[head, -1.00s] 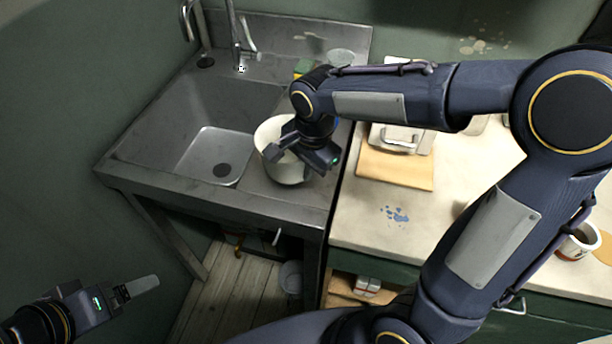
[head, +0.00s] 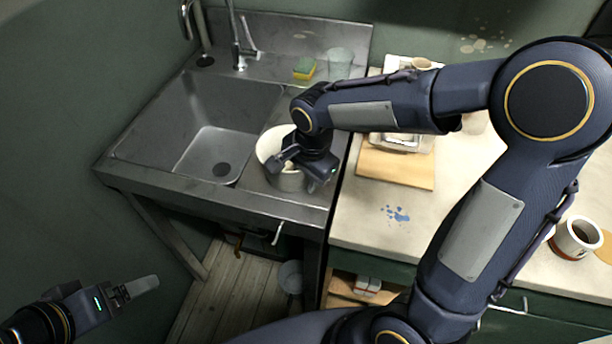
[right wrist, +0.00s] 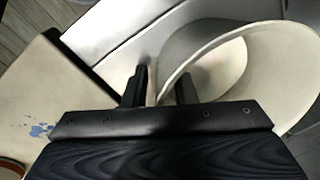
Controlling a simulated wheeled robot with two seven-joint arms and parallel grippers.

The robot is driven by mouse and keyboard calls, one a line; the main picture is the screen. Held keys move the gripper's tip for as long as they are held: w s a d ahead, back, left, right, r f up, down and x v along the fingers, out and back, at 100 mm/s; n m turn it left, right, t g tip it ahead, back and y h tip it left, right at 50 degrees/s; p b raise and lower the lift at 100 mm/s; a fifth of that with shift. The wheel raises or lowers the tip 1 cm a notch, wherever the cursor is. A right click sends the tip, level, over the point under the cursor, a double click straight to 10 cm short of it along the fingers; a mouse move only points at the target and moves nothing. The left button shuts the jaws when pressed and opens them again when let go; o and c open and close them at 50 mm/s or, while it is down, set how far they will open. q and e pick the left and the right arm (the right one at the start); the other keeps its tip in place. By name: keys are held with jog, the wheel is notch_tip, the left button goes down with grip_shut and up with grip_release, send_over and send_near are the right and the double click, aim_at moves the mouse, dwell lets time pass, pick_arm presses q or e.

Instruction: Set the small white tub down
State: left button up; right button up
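The small white tub (head: 270,144) stands upright on the metal ledge right of the sink basin, its near side partly hidden by my right gripper. My right gripper (head: 301,168) is at the tub's rim. In the right wrist view, its two dark fingers (right wrist: 161,90) straddle the tub's wall, one outside and one inside, with a gap showing beside the wall. The tub's pale curved rim (right wrist: 262,27) fills the upper right there. My left gripper (head: 136,289) is low at the left, away from everything; its finger opening cannot be made out.
The sink basin (head: 165,135) lies left of the tub. A sponge (head: 304,68) and a clear glass (head: 340,62) stand behind. To the right, the counter holds a wooden board (head: 395,170), blue paint spots and a cup (head: 575,238).

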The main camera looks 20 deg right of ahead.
notch_tip(320, 180, up, 12)
jog(key=s+p, duration=0.1)
jog(key=s+d+f+n+t+y, duration=0.1)
jog(key=s+d+f+n+t, duration=0.1)
jog(key=s+n, duration=0.3)
jog(key=s+d+f+n+t+y, duration=0.2)
jog(key=s+n, duration=0.3)
jog(key=s, duration=0.6)
jog(key=shift+s+d+n, duration=0.25)
jog(key=shift+d+n, duration=0.15)
jog(key=shift+d, duration=0.45)
jog(key=shift+f, duration=0.1)
